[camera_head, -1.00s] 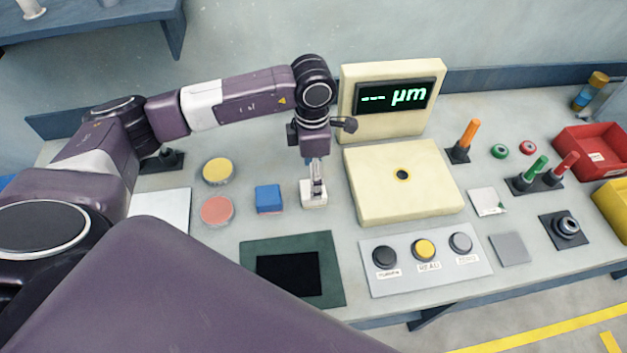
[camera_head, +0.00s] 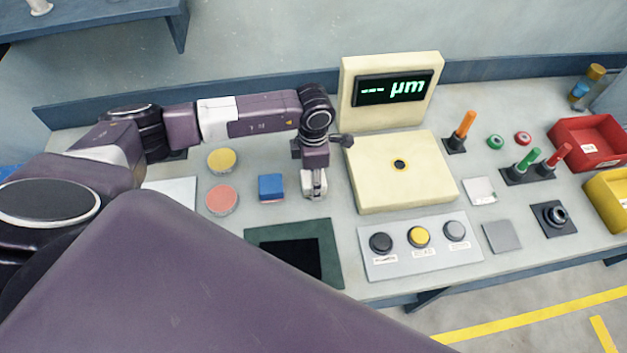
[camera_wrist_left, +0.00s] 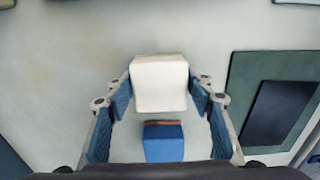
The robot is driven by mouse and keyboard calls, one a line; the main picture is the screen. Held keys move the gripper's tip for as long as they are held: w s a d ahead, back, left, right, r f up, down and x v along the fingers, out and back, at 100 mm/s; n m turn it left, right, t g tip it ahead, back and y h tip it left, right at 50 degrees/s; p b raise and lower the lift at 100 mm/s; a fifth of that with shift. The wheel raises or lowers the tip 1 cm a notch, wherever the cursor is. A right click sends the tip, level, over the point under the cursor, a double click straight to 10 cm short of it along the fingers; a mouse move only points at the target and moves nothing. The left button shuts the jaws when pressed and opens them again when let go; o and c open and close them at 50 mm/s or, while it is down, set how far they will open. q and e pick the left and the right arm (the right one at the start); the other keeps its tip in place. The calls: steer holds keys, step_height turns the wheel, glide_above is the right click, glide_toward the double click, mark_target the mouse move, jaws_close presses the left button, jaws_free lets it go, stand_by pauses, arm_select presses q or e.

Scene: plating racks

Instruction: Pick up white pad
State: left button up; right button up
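The white pad (camera_wrist_left: 160,83) shows as a pale block between the two fingers in the left wrist view. My left gripper (camera_head: 314,190) points down at the bench, just right of the blue block (camera_head: 271,187). In the left wrist view my left gripper (camera_wrist_left: 160,95) has its blue-padded fingers against both sides of the white pad, shut on it. In the head view the fingers largely hide the pad, and I cannot tell whether it is clear of the bench. The blue block also shows in the left wrist view (camera_wrist_left: 163,143), below the pad. My right gripper is not in view.
The cream measuring instrument (camera_head: 403,190) stands close to the right of the gripper. A button panel (camera_head: 380,265) and a dark green framed plate (camera_head: 325,250) lie in front. Yellow (camera_head: 221,160) and pink (camera_head: 221,199) discs lie left. Red bin (camera_head: 590,142) stands far right.

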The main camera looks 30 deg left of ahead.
arm_select(q)
steer(key=c, duration=0.7)
steer(key=shift+r, duration=0.1)
